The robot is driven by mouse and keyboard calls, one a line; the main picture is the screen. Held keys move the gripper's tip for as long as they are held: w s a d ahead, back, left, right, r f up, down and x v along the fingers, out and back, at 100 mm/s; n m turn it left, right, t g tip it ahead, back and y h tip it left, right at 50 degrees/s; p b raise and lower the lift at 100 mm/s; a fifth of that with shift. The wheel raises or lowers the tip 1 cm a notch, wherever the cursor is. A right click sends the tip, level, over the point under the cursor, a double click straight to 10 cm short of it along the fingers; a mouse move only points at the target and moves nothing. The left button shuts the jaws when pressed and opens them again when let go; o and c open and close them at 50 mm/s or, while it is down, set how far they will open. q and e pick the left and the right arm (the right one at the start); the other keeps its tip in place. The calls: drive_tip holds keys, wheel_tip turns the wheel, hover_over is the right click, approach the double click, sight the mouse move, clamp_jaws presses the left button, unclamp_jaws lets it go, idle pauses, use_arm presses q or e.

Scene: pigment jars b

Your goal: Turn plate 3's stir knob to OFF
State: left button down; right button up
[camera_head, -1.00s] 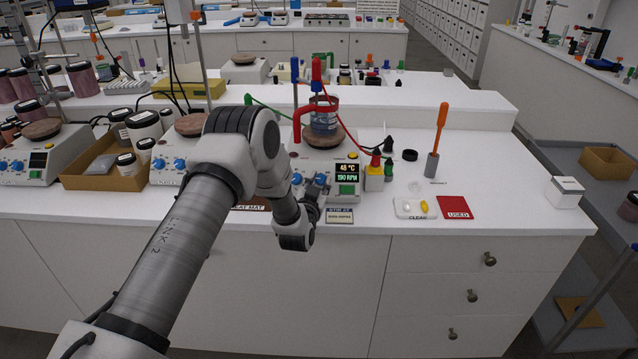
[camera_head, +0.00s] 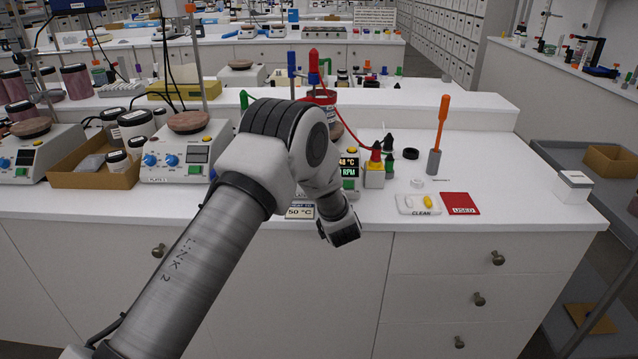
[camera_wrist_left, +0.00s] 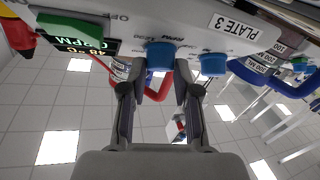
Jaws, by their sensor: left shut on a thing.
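Plate 3's white stirrer housing carries the PLATE 3 label (camera_wrist_left: 237,27) in the left wrist view, where it appears upside down. The stir knob (camera_wrist_left: 160,53) is blue, with RPM lettering beside it, and sits between the fingertips of my left gripper (camera_wrist_left: 158,88), which is shut on it. The other blue knob (camera_wrist_left: 213,64) is free beside it. OFF lettering shows near the display (camera_wrist_left: 85,47). The knob's pointer is not readable. In the head view my left arm covers plate 3's knobs; part of its display (camera_head: 348,167) shows 48 °C and RPM. My right gripper is not in view.
A red hose (camera_wrist_left: 158,88) curves behind the fingers in the wrist view. A CLEAN tray (camera_head: 418,205) and red USED mat (camera_head: 459,204) lie farther right.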

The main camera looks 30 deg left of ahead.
use_arm(q)
drive_tip(key=shift+n+g, duration=0.5)
drive_tip(key=shift+n, duration=0.1)
drive_tip(key=c, duration=0.8)
unclamp_jaws()
drive_tip(key=shift+c, duration=0.2)
drive_tip(key=shift+d, duration=0.15)
drive_tip(key=v, duration=1.1)
drive_tip(key=shift+s+d+f, duration=0.2)
drive_tip(key=shift+s+d, duration=0.05)
drive_tip(key=shift+d, duration=0.05)
